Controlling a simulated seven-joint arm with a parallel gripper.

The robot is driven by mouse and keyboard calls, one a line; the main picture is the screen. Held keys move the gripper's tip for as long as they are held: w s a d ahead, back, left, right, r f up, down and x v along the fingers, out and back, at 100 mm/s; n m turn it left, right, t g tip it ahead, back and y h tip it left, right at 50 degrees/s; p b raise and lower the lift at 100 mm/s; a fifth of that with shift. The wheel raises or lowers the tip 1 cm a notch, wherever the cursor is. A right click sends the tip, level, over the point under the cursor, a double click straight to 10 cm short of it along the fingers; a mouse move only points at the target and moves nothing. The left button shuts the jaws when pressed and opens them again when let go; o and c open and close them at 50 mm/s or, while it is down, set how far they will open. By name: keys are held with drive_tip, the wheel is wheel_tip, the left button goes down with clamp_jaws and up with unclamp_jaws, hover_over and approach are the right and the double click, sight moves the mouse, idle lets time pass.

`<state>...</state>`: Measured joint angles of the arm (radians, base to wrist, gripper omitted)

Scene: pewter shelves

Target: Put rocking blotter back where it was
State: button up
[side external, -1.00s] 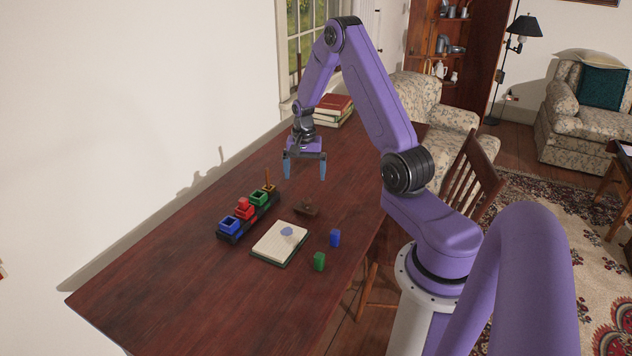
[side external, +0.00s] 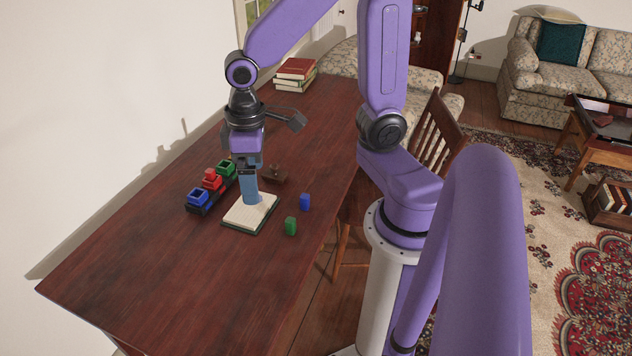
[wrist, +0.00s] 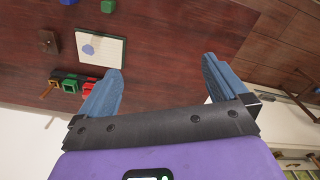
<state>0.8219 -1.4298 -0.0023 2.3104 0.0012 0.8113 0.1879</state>
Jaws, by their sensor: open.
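The rocking blotter (side external: 274,175), small and dark brown with a knob, rests on the table just beyond the notebook. It shows at the upper left of the wrist view (wrist: 48,41). The open notebook (side external: 240,214) bears a round blue blot, which is clearer in the wrist view (wrist: 89,50). My gripper (side external: 249,200) is open and empty, pointing down above the table. In the side view it overlaps the notebook and hides the blot; its height is hard to tell. In the wrist view the notebook and blotter lie left of the fingers (wrist: 162,72).
A dark rack (side external: 203,207) with blue, red and green pots stands left of the notebook. A blue block (side external: 305,202) and a green block (side external: 290,226) stand to its right. Books (side external: 296,73) are stacked at the far end. The near table is clear.

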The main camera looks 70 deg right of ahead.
drive_tip(key=s+a+r+n, duration=0.1)
drive_tip(key=s+r+n, duration=0.1)
drive_tip(key=s+n, duration=0.5)
drive_tip(key=s, duration=0.6)
drive_tip(key=shift+n, duration=0.4)
